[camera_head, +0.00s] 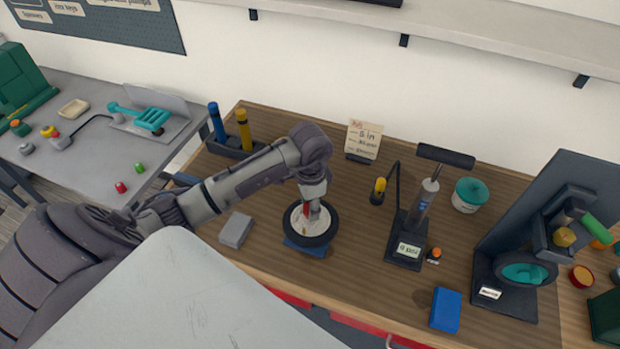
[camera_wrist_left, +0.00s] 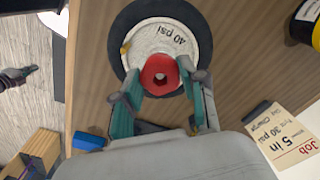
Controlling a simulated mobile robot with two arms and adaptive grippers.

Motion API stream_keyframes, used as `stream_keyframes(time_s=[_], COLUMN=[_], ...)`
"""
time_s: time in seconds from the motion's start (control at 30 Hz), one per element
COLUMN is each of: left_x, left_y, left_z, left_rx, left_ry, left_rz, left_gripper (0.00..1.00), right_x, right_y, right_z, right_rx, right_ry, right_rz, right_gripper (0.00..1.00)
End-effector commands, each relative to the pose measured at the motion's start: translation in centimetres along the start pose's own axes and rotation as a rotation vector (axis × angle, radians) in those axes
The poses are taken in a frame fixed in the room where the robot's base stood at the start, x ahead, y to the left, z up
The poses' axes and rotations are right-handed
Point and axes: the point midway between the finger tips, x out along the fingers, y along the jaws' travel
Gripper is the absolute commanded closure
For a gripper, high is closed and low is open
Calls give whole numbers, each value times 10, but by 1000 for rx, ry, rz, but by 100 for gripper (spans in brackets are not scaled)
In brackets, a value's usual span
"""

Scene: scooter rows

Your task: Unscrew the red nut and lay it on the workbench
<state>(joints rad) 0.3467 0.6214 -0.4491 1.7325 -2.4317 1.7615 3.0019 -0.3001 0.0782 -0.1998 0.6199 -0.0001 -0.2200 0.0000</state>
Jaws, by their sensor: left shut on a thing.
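The red nut (camera_wrist_left: 160,74) is a round red piece with a hole in its middle, over the hub of the wheel. The wheel (camera_head: 330,226) has a black tire and a white hub marked "40 psi" (camera_wrist_left: 168,37); it lies on a blue stand (camera_head: 306,249) on the wooden workbench (camera_head: 270,268). My left gripper (camera_head: 313,203) points down over the hub. In the left wrist view its teal fingers (camera_wrist_left: 162,82) are shut on the red nut from both sides. Whether the nut still touches the hub I cannot tell.
A grey block (camera_head: 235,230) lies left of the wheel. A job card (camera_head: 364,139) stands behind it, and a pump (camera_head: 418,210) with a gauge stands to its right. A blue box (camera_head: 445,310) lies near the front edge. Bare wood shows between the wheel and pump.

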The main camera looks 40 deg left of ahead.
Motion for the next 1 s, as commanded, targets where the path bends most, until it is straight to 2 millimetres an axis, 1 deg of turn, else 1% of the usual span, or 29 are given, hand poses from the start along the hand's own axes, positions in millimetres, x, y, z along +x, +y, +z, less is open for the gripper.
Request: stream_keyframes(time_s=[0.27, 0.3, 0.43, 0.77, 0.87, 1.0], left_x=[-1, -1, -1, -2, -11, -34], left_y=[-2, -2, -1, 0, -1, -1], left_z=[-2, -2, -1, 0, -1, -2], left_rx=[-4, -4, -3, -2, -1, -1], left_ry=[7, 7, 4, 1, 3, 5], left_rz=[-5, -5, -4, -1, -2, -3], left_gripper=[91, 51, 30, 29, 29, 29], right_x=[0, 0, 0, 0, 0, 0], right_y=[0, 0, 1, 5, 4, 3], right_z=[0, 0, 0, 1, 1, 0], right_rx=[0, 0, -1, -3, -2, -2], right_ry=[0, 0, -1, -1, -1, 0], right_rz=[0, 1, 1, 6, 4, 3], right_gripper=[100, 100, 100, 100, 100, 100])
